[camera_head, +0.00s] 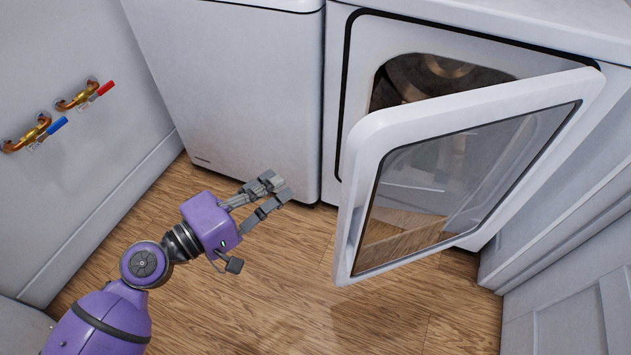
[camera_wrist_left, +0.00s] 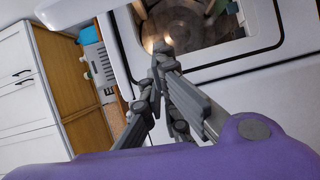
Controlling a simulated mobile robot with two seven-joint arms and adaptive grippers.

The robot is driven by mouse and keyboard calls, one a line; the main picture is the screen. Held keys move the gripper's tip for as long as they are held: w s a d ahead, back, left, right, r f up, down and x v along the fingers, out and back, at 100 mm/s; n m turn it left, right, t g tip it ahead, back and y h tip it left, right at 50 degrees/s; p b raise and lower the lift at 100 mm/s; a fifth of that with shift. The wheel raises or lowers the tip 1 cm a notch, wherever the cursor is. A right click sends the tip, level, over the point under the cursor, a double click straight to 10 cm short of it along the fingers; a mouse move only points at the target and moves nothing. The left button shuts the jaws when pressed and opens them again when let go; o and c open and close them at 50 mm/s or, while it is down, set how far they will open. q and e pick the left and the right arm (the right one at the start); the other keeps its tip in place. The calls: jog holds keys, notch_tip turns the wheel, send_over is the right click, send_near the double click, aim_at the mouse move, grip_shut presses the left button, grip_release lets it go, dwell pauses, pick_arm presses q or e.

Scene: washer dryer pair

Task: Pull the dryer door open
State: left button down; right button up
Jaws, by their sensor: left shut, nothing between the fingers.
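The dryer (camera_head: 333,100) is the white machine on the right in the head view. Its door (camera_head: 366,130), a white frame around a glass pane, stands partly open, swung out on its right side. The round drum opening (camera_head: 430,75) shows behind the door's upper edge. My left gripper (camera_head: 277,190) is shut and empty, left of the door's free edge and apart from it, in front of the washer. In the left wrist view, the shut fingers (camera_wrist_left: 162,52) appear in front of the drum opening (camera_wrist_left: 190,25). My right gripper is not in view.
The white washer (camera_head: 235,90) stands left of the dryer. Water taps with red (camera_head: 105,88) and blue (camera_head: 57,126) handles are on the left wall. A grey panelled surface (camera_head: 570,290) bounds the right. The wooden floor (camera_head: 270,290) in front is clear.

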pick_arm(q)
jog(key=w+d+r+h+p, duration=0.1)
jog(key=w+d+p, duration=0.1)
jog(key=d, duration=0.7)
jog(key=shift+w+r, duration=0.4)
jog(key=shift+w, duration=0.1)
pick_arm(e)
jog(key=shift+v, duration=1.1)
pick_arm(q)
jog(key=shift+s, duration=0.1)
